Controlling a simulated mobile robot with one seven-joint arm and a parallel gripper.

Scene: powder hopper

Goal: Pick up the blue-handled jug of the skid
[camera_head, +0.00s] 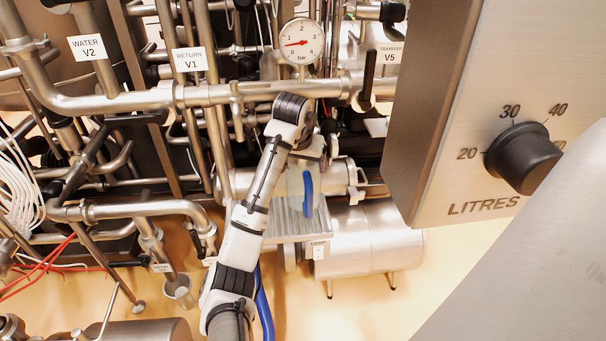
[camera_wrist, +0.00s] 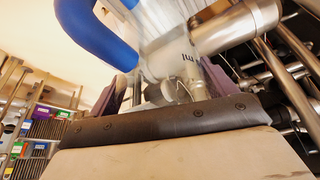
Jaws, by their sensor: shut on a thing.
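The clear jug (camera_head: 293,190) with its blue handle (camera_head: 308,193) is at the middle of the head view, at my arm's end, above a ribbed metal tray. In the wrist view the jug (camera_wrist: 178,45) fills the top middle, with "ml" print on it and the blue handle (camera_wrist: 97,28) at upper left. My gripper (camera_wrist: 172,88) is shut on the jug, with purple fingers on both sides. In the head view my gripper (camera_head: 318,150) is small and partly hidden by the wrist. I cannot tell whether the jug touches the tray.
The ribbed tray (camera_head: 285,226) stands beside a horizontal steel tank (camera_head: 375,240). Steel pipes (camera_head: 130,103) and a pressure gauge (camera_head: 301,42) are behind and above. A panel with a LITRES knob (camera_head: 522,158) stands at right. A small metal cup (camera_head: 179,291) is at lower left.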

